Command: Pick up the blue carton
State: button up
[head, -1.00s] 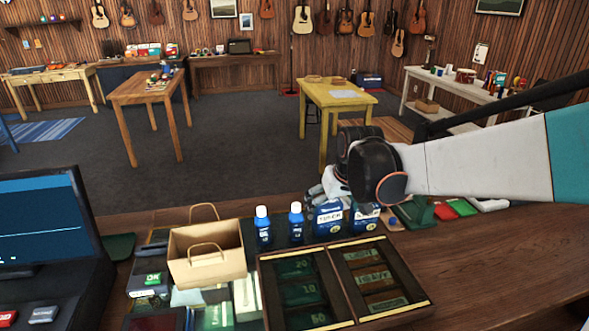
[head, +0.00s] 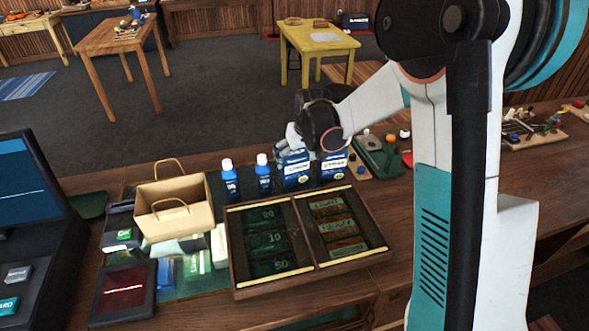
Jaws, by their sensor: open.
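Two blue-and-white cartons stand side by side behind the cash tray, a left blue carton (head: 296,171) and a right blue carton (head: 334,166). I cannot tell which one the task means. My gripper (head: 290,143) is at the cartons' upper back edge, close to the top of the left one. It is open, and its fingers are small and partly hidden by my dark wrist. I cannot tell whether it touches a carton.
Two blue bottles with white caps (head: 228,181) (head: 263,176) stand left of the cartons. A paper bag (head: 174,217) is further left. The wooden cash tray (head: 233,258) lies in front. A green object (head: 377,153) sits to the right. The counter's right part (head: 398,215) is mostly bare.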

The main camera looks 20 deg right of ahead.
jog(key=w+f, duration=0.2)
jog(key=w+f+b, duration=0.1)
jog(key=shift+w+a+f, duration=0.15)
jog(key=shift+a+f, duration=0.2)
jog(key=shift+f, duration=0.05)
jog(key=shift+w+f, duration=0.1)
jog(key=shift+f, duration=0.2)
jog(key=c, duration=1.2)
